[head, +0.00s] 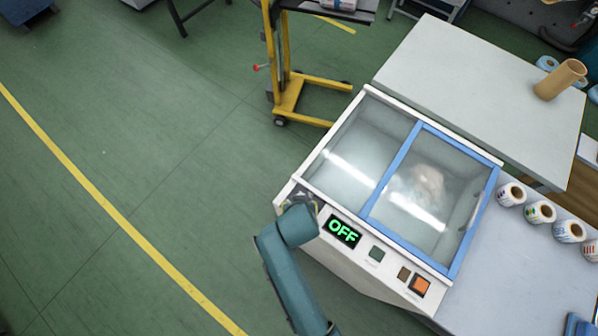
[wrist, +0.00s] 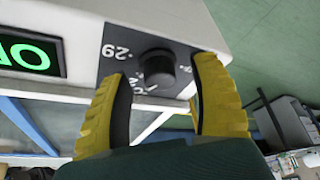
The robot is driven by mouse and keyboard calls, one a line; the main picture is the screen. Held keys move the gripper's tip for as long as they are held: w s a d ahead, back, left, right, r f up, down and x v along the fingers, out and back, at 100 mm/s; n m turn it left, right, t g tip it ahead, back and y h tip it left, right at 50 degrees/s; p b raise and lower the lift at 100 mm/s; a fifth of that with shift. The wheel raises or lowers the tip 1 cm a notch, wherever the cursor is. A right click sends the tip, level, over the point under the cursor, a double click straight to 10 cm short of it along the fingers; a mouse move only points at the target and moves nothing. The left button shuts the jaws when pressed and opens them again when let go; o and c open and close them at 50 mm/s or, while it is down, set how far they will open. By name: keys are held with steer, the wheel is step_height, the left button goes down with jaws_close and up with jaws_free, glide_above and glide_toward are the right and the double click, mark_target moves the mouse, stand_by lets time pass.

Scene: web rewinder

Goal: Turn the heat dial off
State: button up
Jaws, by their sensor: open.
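The heat dial is a round black knob (wrist: 158,67) on a dark plate with white markings, seen in the wrist view. My gripper (wrist: 160,85) is open, with its yellow fingers on either side of the knob. I cannot tell whether either finger touches it. In the head view my gripper (head: 300,199) is at the front left corner of the white machine (head: 380,272), and my arm hides the dial there. The machine's display (head: 343,231) reads OFF in green. The display is partly visible in the wrist view (wrist: 30,54).
The machine has a glass top with a blue-framed panel (head: 396,163). A green button (head: 376,254), a brown one (head: 404,273) and an orange one (head: 419,286) sit right of the display. Label rolls (head: 540,212) stand on the right bench. Green floor is open at left.

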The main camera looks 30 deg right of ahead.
steer(key=shift+w+f, duration=0.1)
steer(key=shift+f, duration=0.05)
jaws_close()
